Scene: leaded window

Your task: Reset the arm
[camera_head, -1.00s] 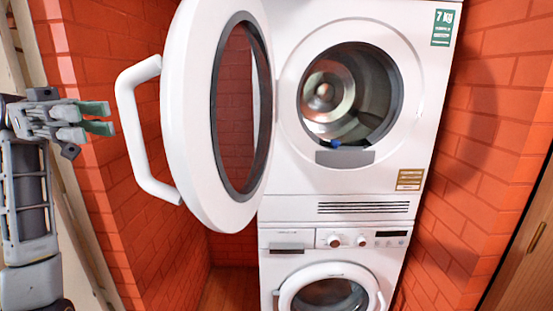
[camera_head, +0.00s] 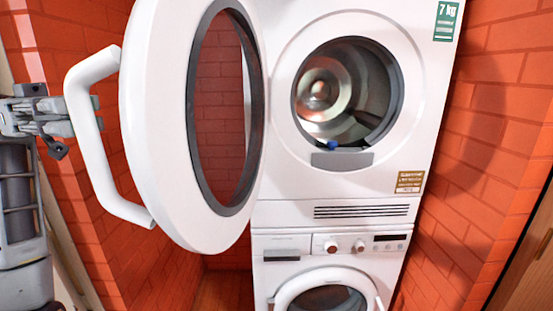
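My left gripper (camera_head: 97,114) is at the left edge, level with the upper part of the white door handle (camera_head: 82,150). The handle bar crosses in front of its fingers. Small grey tips show just right of the bar, with a gap between them, so it looks open. Whether it touches the handle is unclear. The round white door (camera_head: 160,130) with its dark-rimmed window stands wide open on the upper machine (camera_head: 425,80). My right gripper is out of view.
The open drum (camera_head: 330,90) holds a small blue thing (camera_head: 330,145) at its lower lip. A second white machine (camera_head: 330,252) stands below. Red brick walls (camera_head: 490,140) close in on both sides. A wooden panel (camera_head: 530,265) is at the lower right.

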